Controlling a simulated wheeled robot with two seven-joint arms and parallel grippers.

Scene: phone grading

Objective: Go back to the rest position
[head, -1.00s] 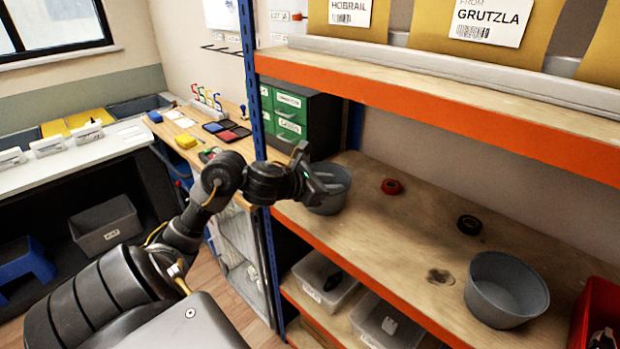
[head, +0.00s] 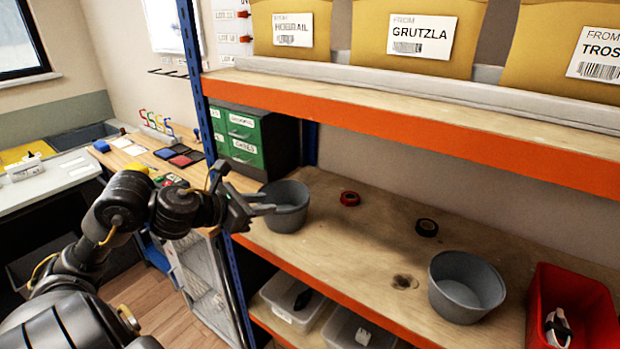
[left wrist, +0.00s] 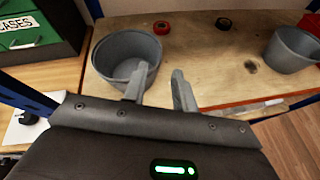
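My left gripper (head: 264,210) is in front of the shelf, at the left edge of a grey bowl (head: 290,215). In the left wrist view my left gripper (left wrist: 160,88) shows two fingers apart with nothing between them. One finger overlaps the bowl's near side in that view, and I cannot tell whether it touches. The bowl (left wrist: 108,62) stands upright and looks empty. My right gripper is not in view.
A second grey bowl (head: 455,300), a red tape roll (head: 349,198), a black tape roll (head: 427,228) and a red bin (head: 600,300) are on the wooden shelf (head: 340,260). Green drawers (head: 243,135) stand at its left end. Yellow parcels (head: 365,35) stand on the upper shelf.

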